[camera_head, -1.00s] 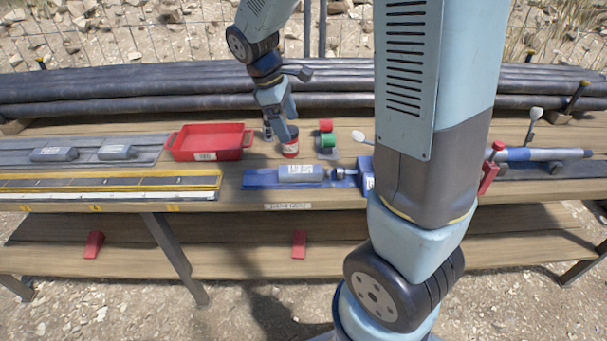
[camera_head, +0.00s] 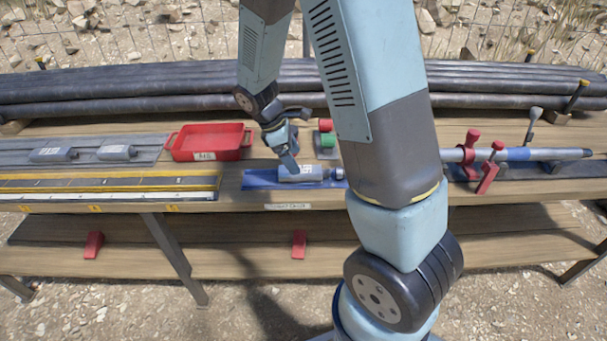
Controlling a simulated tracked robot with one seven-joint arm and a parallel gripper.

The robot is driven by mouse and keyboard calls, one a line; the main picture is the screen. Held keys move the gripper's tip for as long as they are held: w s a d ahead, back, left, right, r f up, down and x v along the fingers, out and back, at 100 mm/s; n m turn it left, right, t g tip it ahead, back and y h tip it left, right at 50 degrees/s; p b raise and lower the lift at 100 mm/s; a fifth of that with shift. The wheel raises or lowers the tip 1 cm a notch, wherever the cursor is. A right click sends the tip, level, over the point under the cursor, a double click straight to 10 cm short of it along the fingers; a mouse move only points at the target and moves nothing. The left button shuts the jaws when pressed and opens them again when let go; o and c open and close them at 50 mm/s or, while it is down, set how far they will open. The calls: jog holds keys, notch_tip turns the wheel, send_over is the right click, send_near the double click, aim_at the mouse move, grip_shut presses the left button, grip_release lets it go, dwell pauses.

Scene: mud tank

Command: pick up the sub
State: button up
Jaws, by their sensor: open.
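A grey cylindrical sub (camera_head: 303,174) with a white label and a narrower right end lies on its side in a blue tray (camera_head: 258,181) on the bench. Two similar grey subs, one at the far left (camera_head: 54,155) and one to its right (camera_head: 117,152), lie on a grey mat. My gripper (camera_head: 290,166) is open and points down at the left part of the sub in the blue tray. Its fingers overlap the sub's upper left edge in the picture; I cannot tell whether they touch. The right end of the blue tray is hidden behind my arm.
A red tray (camera_head: 210,142) stands behind and left of the sub. A green and red item (camera_head: 327,143) stands just behind it. A pipe with red clamps (camera_head: 487,158) lies to the right. Black pipes (camera_head: 150,88) run along the back.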

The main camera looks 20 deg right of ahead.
aim_at(304, 174)
jog(key=shift+x, duration=2.75)
jog(key=shift+w, duration=0.2)
jog(key=c, duration=1.4)
jog(key=shift+o, duration=0.2)
